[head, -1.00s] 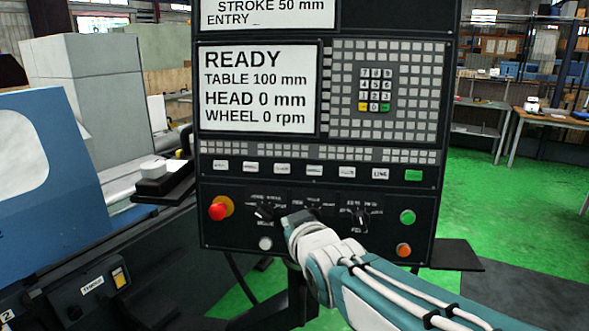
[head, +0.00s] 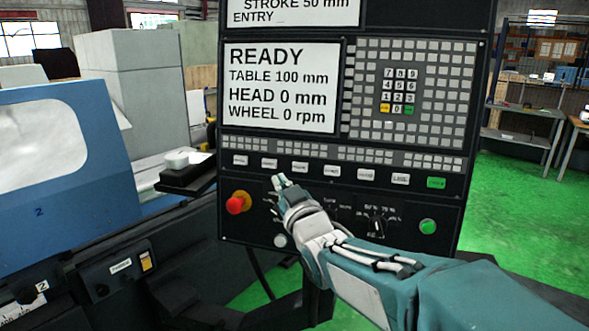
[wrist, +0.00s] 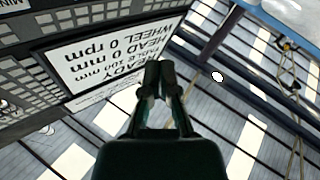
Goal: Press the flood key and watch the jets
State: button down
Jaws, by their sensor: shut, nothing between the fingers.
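The dark control panel (head: 232,213) of the grinder faces me in the head view. A row of white keys (head: 300,167) runs below its screen, with a green key (head: 436,183) at the right end. The key labels are too small to read, so I cannot tell which is the flood key. My gripper (head: 278,181) is shut and empty, its tip just below the second and third white keys from the left; contact cannot be told. It also shows in the wrist view (wrist: 160,75), fingers together, with the upside-down screen beyond. No jets are visible.
The screen (head: 272,86) reads READY, TABLE 100 mm, HEAD 0 mm, WHEEL 0 rpm. A red mushroom button (head: 237,203), knobs and a green button (head: 428,226) sit below the keys. The blue and grey machine (head: 62,150) stands left. Green floor is open at right.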

aim_at(300, 167)
jog(key=w, duration=0.2)
jog(key=w+d+f, duration=0.1)
jog(key=w, duration=0.2)
jog(key=w+d, duration=0.1)
jog(key=w, duration=0.1)
jog(key=shift+w+f, duration=0.2)
jog(key=shift+f, duration=0.05)
jog(key=shift+w+d, duration=0.3)
jog(key=shift+d, duration=0.5)
jog(key=shift+a, duration=0.45)
jog(key=shift+d, duration=0.3)
jog(key=shift+a, duration=0.2)
jog(key=shift+d, duration=0.1)
